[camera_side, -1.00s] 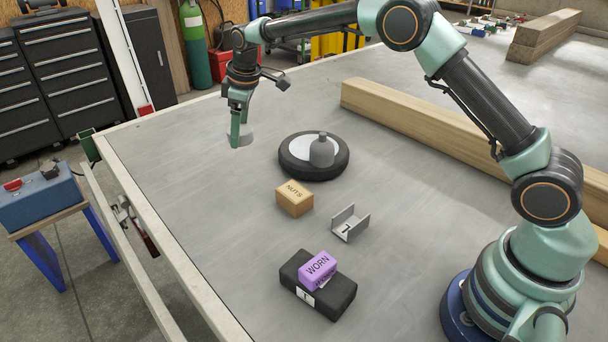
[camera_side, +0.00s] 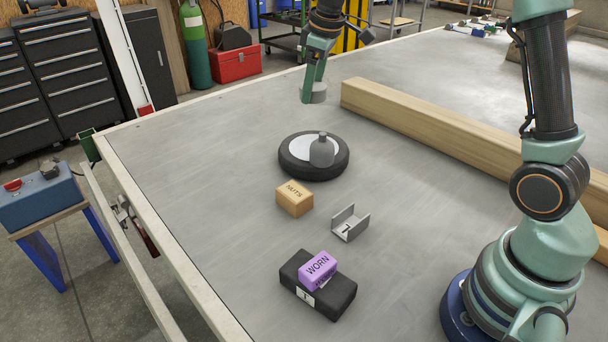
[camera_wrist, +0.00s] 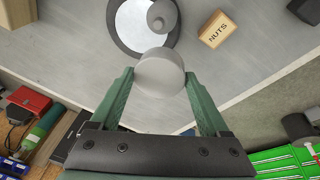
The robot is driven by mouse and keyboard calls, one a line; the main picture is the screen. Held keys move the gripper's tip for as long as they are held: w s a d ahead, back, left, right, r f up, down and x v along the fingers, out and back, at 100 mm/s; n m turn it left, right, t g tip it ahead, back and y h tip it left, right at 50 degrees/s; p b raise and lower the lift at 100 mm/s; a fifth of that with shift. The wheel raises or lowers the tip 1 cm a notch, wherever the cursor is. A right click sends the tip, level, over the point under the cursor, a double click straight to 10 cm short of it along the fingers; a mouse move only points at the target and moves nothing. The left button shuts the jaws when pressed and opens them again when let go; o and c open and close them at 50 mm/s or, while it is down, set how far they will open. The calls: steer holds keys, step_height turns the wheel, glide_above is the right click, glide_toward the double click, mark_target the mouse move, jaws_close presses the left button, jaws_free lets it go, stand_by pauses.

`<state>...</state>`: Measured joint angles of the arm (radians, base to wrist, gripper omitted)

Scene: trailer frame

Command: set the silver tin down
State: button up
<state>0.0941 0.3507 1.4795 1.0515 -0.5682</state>
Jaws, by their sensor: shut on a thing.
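The silver tin (camera_wrist: 160,73) is a short round grey cylinder held between the two green fingers of my gripper (camera_wrist: 160,85) in the wrist view. In the side view my gripper (camera_side: 312,88) is shut on the tin (camera_side: 314,97), above the grey table behind the black wheel. The tin appears to be off the table, though its exact height is hard to tell. My fingers partly cover it.
A black wheel (camera_side: 293,165) with a pale centre lies flat, a grey bottle-like piece (camera_side: 321,151) on it. Nearby are a NUTS box (camera_side: 294,198), a grey bracket (camera_side: 350,223), and a purple WORN box (camera_side: 318,268) on a black block (camera_side: 335,297). A timber beam (camera_side: 430,127) lies right.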

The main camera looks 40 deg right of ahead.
steer(key=s+d+m, duration=0.2)
steer(key=s+d, duration=0.3)
steer(key=s, duration=0.3)
steer(key=m, duration=0.1)
glide_above(378, 194)
step_height(378, 194, down, 2)
steer(key=shift+h, duration=0.4)
steer(key=f, duration=1.1)
steer(key=s+f, duration=0.1)
steer(key=f, duration=0.4)
steer(key=shift+a+f, duration=0.2)
steer(key=shift+f, duration=2.1)
steer(key=shift+f, duration=0.15)
steer(key=o, duration=1.3)
